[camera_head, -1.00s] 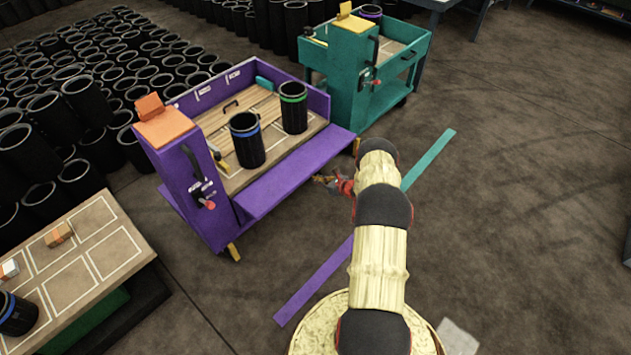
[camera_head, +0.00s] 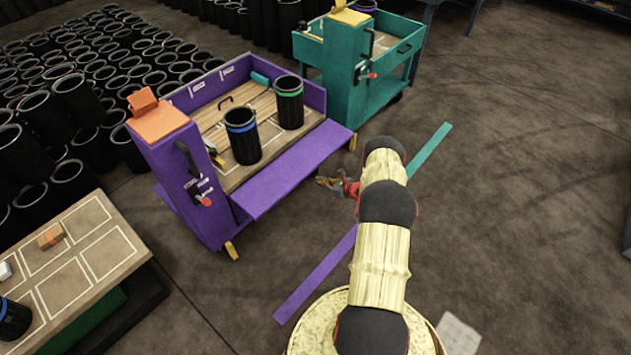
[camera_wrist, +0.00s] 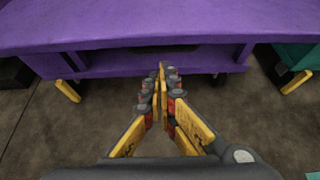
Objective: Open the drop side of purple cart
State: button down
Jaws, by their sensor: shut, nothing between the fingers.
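The purple cart (camera_head: 183,181) stands left of centre in the head view. Its drop side (camera_head: 293,168) is folded outward at the front, its broad face showing and the bed behind it exposed. The drop side also spans the top of the wrist view (camera_wrist: 160,24). My gripper (camera_head: 325,182) is shut and empty, just in front of the drop side's outer edge, with a small gap of floor between them in the head view. In the wrist view its fingertips (camera_wrist: 164,72) meet below that edge. My arm does not hide the panel.
Two black sleeves, blue-banded (camera_head: 242,137) and green-banded (camera_head: 289,103), stand on the cart bed. A teal cart (camera_head: 384,97) stands behind to the right. A table (camera_head: 92,240) is at lower left. Floor at right is clear, with purple (camera_head: 316,275) and teal floor strips.

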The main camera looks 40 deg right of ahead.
jog(key=p+v, duration=0.2)
jog(key=v, duration=0.4)
jog(key=shift+s, duration=0.4)
